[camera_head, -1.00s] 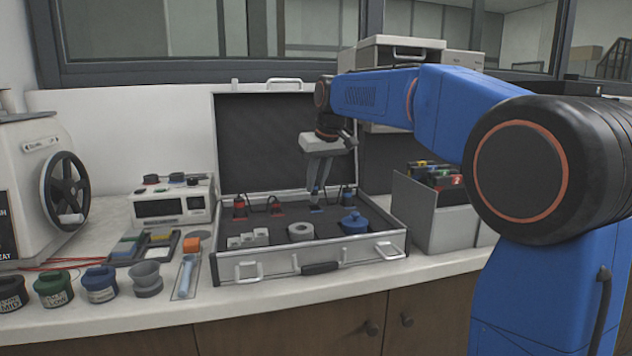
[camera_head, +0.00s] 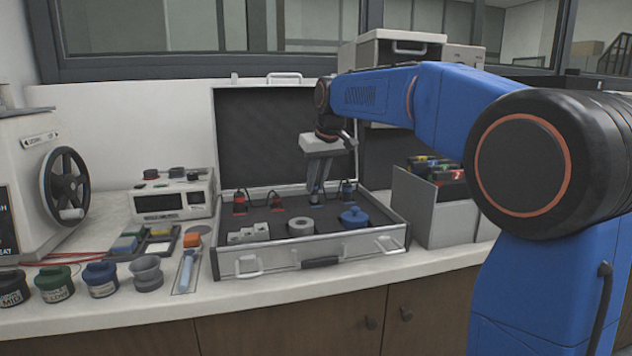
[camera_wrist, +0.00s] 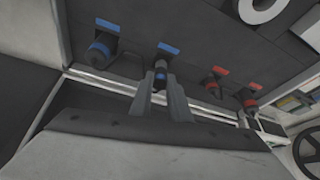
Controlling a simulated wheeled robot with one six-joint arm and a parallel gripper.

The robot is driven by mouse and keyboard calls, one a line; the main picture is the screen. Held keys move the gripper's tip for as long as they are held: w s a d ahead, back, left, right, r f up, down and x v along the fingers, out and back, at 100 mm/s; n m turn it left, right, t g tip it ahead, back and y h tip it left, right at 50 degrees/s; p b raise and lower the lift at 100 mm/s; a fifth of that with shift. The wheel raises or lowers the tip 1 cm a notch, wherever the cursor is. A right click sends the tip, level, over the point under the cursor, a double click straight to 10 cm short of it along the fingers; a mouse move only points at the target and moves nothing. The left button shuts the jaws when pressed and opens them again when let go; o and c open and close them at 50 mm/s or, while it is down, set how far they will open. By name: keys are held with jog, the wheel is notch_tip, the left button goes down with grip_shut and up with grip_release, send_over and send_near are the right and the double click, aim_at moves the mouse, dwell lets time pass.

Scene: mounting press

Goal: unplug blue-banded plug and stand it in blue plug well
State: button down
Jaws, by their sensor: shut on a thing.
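My gripper (camera_head: 319,189) reaches down into the open case (camera_head: 377,237), at the back of its foam floor. In the wrist view its two fingers (camera_wrist: 160,92) are shut on a dark plug with a blue band (camera_wrist: 160,76), just behind a blue label (camera_wrist: 168,48). I cannot tell whether this plug is still seated. A second blue-banded plug (camera_wrist: 98,53) stands beside it with its own blue label (camera_wrist: 107,25); it also shows right of the fingers in the head view (camera_head: 347,191). Two red-banded plugs (camera_head: 240,204) (camera_head: 276,201) stand to the left, with cables.
The case also holds a grey ring (camera_head: 301,227), a blue lidded pot (camera_head: 354,218) and pale blocks (camera_head: 248,233). Its raised lid (camera_head: 262,140) stands behind. Jars and a control unit (camera_head: 172,200) stand left.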

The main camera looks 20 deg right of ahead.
jog(key=shift+f, duration=1.3)
dwell(0.4)
jog(key=c, duration=1)
grip_release()
jog(key=shift+r, duration=3.7)
